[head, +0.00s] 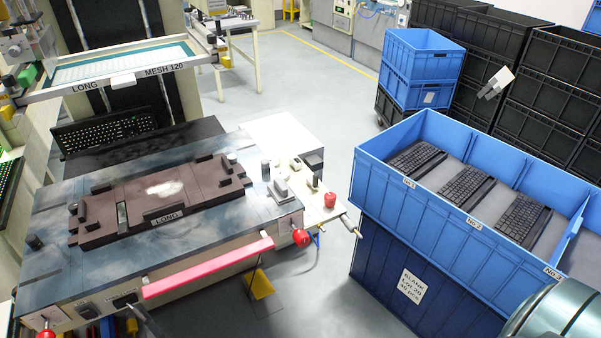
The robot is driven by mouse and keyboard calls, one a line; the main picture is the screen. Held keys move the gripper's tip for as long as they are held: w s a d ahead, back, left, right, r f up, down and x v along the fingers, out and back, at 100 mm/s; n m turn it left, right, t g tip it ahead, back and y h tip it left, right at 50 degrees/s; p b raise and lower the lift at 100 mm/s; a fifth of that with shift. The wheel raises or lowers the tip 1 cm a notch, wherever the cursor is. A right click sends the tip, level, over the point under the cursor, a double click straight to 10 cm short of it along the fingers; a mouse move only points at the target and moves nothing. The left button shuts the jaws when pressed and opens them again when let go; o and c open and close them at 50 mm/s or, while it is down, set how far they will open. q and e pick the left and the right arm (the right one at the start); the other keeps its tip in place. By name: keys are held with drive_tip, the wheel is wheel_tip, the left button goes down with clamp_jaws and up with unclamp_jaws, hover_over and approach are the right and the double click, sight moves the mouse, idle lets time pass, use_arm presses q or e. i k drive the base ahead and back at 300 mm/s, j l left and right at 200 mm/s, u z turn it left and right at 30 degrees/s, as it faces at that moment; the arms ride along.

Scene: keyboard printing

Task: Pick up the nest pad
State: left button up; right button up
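The nest pad, which I take to be the brown plate marked LONG (150,208), lies flat on the worn metal bed (240,215) of the printing machine at the left. It has raised dark blocks along its edges and a pale, shiny patch in its middle. No keyboard lies on it. A rounded grey-green part at the bottom right corner looks like a link of my arm.
A screen frame marked LONG MESH 120 (125,78) is above the machine's back. Red knobs (302,236) and a pink bar (208,267) line its front. A blue crate (400,205) with black keyboards (465,190) stands at the right. Grey floor (320,290) lies between.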

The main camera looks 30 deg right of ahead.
sight(280, 193)
drive_tip(key=i+l, duration=0.1)
drive_tip(key=l, duration=0.7)
drive_tip(key=i+l, duration=0.15)
drive_tip(key=l, duration=0.3)
drive_tip(key=i+l, duration=0.1)
drive_tip(key=l, duration=0.3)
